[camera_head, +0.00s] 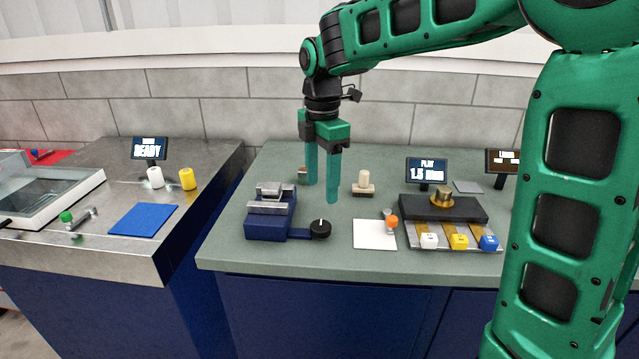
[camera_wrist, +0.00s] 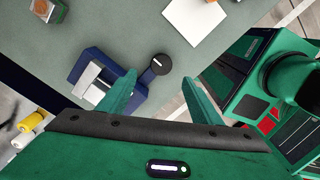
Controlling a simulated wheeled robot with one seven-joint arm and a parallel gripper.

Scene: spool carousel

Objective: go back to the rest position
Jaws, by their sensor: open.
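My gripper (camera_head: 322,190) hangs from my green arm above the grey-green bench, its two teal fingers pointing down. It is open, with nothing between the fingers. It also shows in the wrist view (camera_wrist: 160,95), fingers spread apart. A blue vise (camera_head: 268,215) with metal jaws and a black knob (camera_head: 320,229) stands on the bench, left of and below the gripper in the head view. The vise also shows in the wrist view (camera_wrist: 88,72), partly behind one finger.
Right of the gripper are a cream-coloured part on a base (camera_head: 364,183), a white square (camera_head: 374,234) and a dark fixture with coloured blocks (camera_head: 445,207). A metal bench (camera_head: 120,262) at left carries a blue mat (camera_head: 143,219), white and yellow cylinders (camera_head: 187,179). A gap separates the benches.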

